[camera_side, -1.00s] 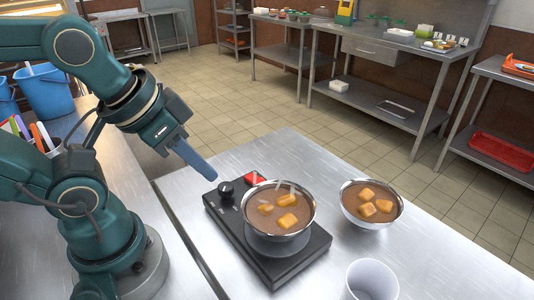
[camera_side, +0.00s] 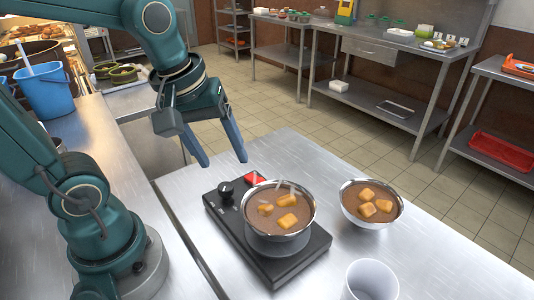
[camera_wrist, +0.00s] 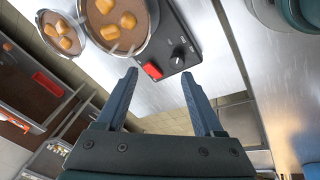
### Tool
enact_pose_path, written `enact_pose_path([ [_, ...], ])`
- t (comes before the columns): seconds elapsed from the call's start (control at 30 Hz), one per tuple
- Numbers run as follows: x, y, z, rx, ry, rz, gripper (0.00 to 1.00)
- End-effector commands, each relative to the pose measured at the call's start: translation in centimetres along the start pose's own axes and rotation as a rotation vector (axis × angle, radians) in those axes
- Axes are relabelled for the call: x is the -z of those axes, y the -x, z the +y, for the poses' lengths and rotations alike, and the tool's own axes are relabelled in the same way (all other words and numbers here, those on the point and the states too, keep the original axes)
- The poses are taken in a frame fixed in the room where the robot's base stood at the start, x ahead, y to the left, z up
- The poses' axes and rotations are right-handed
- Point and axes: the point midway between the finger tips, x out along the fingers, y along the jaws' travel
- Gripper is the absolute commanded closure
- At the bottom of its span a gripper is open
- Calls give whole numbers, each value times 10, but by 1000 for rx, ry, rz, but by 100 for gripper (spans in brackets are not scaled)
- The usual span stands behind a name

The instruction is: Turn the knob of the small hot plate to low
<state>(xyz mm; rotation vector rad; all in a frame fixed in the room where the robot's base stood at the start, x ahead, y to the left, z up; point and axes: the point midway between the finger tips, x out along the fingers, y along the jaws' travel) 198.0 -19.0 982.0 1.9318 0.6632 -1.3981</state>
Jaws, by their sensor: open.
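The small hot plate (camera_side: 305,262) is a black slab on the steel table. Its black knob (camera_side: 226,190) sits at the corner nearest my arm, beside a red switch (camera_side: 254,179). A steel pot (camera_side: 270,228) of brown congee with orange cubes stands on the plate. My gripper (camera_side: 224,162) is open and empty above and behind the knob, apart from it. In the wrist view, the knob (camera_wrist: 176,61) and red switch (camera_wrist: 152,71) lie beyond the spread fingertips (camera_wrist: 159,75). The knob's pointer setting is too small to read.
A second bowl of congee (camera_side: 369,222) stands right of the hot plate, and a white cup (camera_side: 371,281) stands at the front. A blue bucket (camera_side: 47,92) is at the left.

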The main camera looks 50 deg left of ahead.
Motion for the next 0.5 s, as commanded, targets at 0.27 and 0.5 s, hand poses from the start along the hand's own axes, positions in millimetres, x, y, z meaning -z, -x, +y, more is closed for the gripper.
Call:
enact_pose_path([
  [0.27,28,-42,-13,170,358,-125,31],
  [0.5,30,-60,-24,223,401,-169,31],
])
